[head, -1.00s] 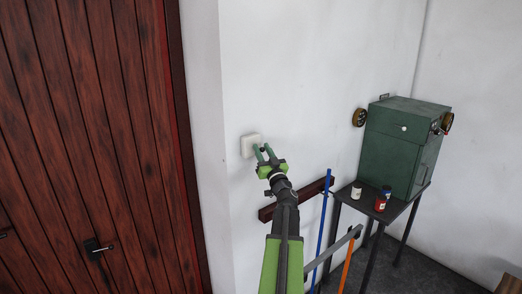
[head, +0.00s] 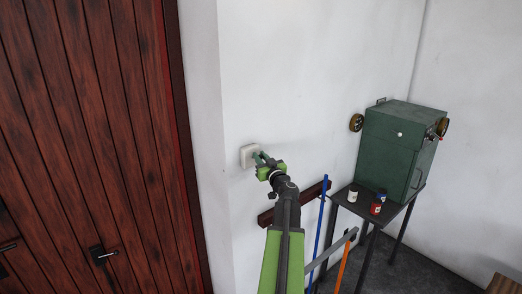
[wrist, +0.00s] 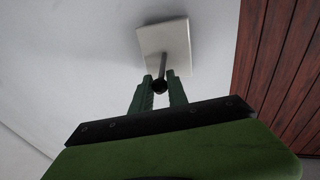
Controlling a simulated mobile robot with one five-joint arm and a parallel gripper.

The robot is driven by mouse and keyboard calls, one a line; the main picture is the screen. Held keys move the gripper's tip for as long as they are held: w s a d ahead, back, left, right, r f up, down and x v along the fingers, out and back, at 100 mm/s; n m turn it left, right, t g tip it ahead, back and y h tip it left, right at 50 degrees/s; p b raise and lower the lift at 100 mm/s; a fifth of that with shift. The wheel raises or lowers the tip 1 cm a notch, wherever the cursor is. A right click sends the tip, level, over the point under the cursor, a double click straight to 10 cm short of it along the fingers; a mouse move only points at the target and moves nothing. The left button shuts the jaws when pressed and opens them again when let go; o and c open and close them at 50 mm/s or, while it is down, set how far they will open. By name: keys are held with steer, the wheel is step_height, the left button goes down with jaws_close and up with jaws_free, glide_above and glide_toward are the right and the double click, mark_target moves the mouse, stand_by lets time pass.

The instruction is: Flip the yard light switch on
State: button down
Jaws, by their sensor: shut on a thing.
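The yard light switch is a pale square plate (head: 245,156) on the white wall, just right of the wall corner. In the wrist view the plate (wrist: 163,35) shows with a thin grey lever (wrist: 163,66) sticking out, tipped with a dark ball (wrist: 160,86). My gripper (head: 259,157) is at the plate, its green fingers on either side of the lever. In the wrist view my gripper (wrist: 161,76) is shut on the lever, with the ball between the fingers. In the head view the fingers hide the lever.
A red-brown plank door (head: 90,130) with a handle (head: 104,254) fills the left. Below my gripper is a dark wall rail (head: 312,193) with a blue pole (head: 319,235). A green cabinet (head: 395,150) and small cans (head: 376,208) stand on a dark table (head: 395,211) at right.

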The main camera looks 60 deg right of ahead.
stand_by(0.3)
steer(key=c, duration=1.3)
jaws_free()
